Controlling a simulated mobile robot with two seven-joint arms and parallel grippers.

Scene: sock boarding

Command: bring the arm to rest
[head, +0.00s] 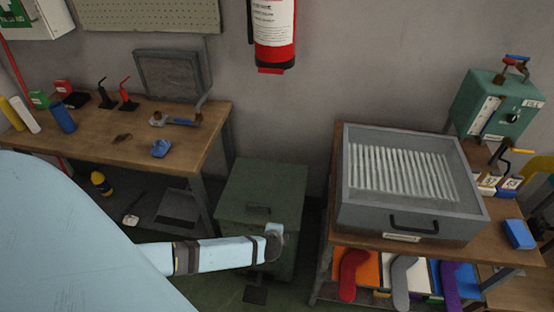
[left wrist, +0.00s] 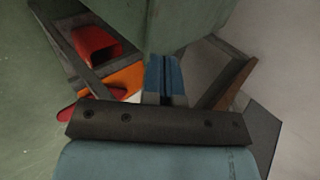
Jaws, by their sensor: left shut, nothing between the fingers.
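My left arm (head: 215,254) comes in from the left in the head view, light blue with dark bands. Its gripper (head: 274,243) is in front of the green lidded bin (head: 240,188), overlapping it in the picture; I cannot tell the gap. In the left wrist view the blue fingers of the gripper (left wrist: 163,80) are together with nothing seen between them. My right gripper is in neither view.
At the right, a grey slatted box (head: 355,215) stands on a wooden bench, with red (head: 349,275), grey (head: 402,275) and purple socks (head: 450,285) below. A left workbench (head: 190,155) holds tools. A fire extinguisher (head: 274,35) hangs on the wall.

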